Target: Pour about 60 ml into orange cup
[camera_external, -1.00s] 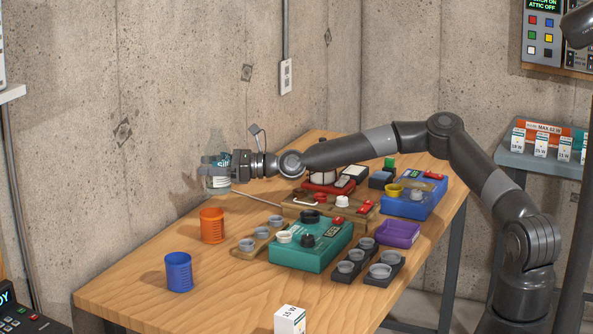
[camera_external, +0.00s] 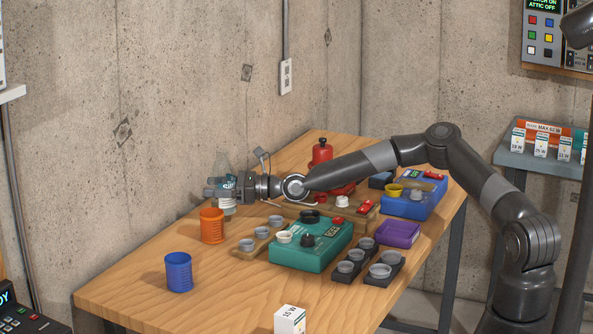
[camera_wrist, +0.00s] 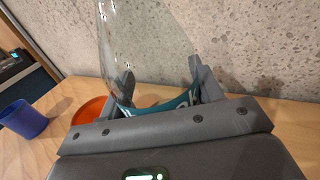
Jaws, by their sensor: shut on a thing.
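My gripper (camera_external: 222,190) is shut on a clear bottle (camera_external: 226,168) with a teal and white label, at the far left part of the table near the wall. The bottle is upright or nearly so, just behind and right of the orange cup (camera_external: 212,226). I cannot tell whether its base touches the table. In the wrist view the clear bottle (camera_wrist: 150,45) stands between the fingers, and the orange cup (camera_wrist: 91,109) is partly hidden behind my gripper. The orange cup stands upright on the table. The level inside the cup is not visible.
A blue cup (camera_external: 178,272) stands at the front left. A teal box (camera_external: 300,257) with knobs, grey cups in holders (camera_external: 380,271), a purple box (camera_external: 398,233), a blue box (camera_external: 412,204) and a red device (camera_external: 322,152) crowd the right.

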